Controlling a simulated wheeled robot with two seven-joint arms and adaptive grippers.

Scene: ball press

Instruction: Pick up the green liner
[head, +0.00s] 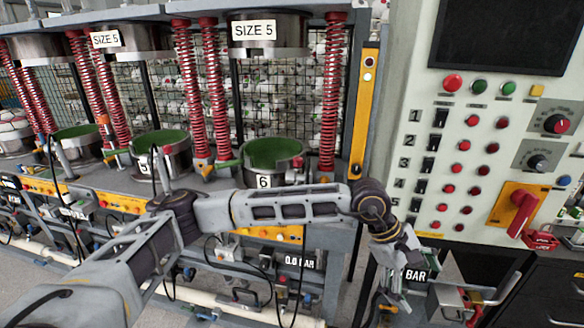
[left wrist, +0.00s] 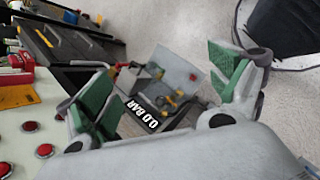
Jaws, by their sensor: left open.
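Green liners show in the head view inside the metal moulds of the press. One green liner (head: 272,150) lines the mould marked 6 (head: 262,181), and another green liner (head: 159,138) lines the mould marked 5. A third green liner (head: 76,131) sits further left. My left gripper (head: 402,290) hangs low to the right of the press, in front of the control cabinet, well away from the liners. In the left wrist view my left gripper (left wrist: 160,92) is open, with green pads on its spread fingers and no object held between them. My right gripper is not in view.
The control cabinet (head: 412,180) with buttons and a red lever (head: 522,205) stands right of the press. Red springs (head: 331,95) and a yellow post (head: 364,110) flank mould 6. A 0.0 BAR gauge box (left wrist: 140,112) lies beyond the fingers.

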